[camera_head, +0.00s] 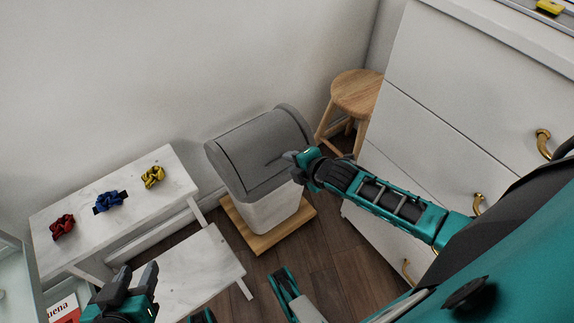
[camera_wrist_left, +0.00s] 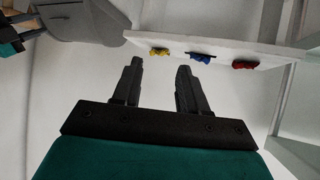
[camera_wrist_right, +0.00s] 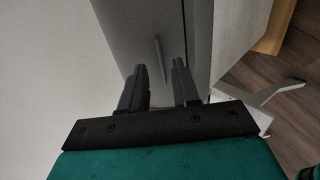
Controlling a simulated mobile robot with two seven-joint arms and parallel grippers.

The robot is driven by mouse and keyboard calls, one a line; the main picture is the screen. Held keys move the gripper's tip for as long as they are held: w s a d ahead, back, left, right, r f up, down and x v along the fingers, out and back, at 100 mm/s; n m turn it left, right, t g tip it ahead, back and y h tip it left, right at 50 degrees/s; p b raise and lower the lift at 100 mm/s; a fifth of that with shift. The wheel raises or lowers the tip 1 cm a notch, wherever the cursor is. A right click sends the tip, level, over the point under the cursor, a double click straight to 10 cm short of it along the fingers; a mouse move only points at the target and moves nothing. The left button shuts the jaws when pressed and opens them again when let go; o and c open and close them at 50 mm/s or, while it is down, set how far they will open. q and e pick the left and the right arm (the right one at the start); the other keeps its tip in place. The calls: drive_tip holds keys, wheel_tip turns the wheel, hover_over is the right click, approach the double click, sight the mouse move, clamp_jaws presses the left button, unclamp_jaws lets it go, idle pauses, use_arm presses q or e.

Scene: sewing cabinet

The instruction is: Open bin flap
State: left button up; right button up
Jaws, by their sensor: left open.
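The bin has a grey lid (camera_head: 292,118) over a light body (camera_head: 270,213). Its grey flap (camera_head: 250,152) lies flush with the lid and looks closed. A thin handle (camera_wrist_right: 160,60) stands out from the flap. My right gripper (camera_head: 293,158) is at the right side of the flap, beside the handle. In the right wrist view its fingers (camera_wrist_right: 158,78) are apart, with the handle in line with the gap just beyond the tips; contact cannot be told. My left gripper (camera_head: 138,274) is open and empty, low at the left, away from the bin.
The bin stands on a wooden base (camera_head: 258,241). A white bench (camera_head: 130,205) with red (camera_head: 62,227), blue (camera_head: 109,201) and yellow (camera_head: 153,177) scrunchies is to its left. A wooden stool (camera_head: 357,92) and a white drawer cabinet (camera_head: 440,110) are to the right.

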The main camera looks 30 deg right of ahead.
drive_tip(key=shift+b+x, duration=0.65)
drive_tip(key=shift+x, duration=1.3)
drive_tip(key=shift+c, duration=0.5)
clamp_jaws()
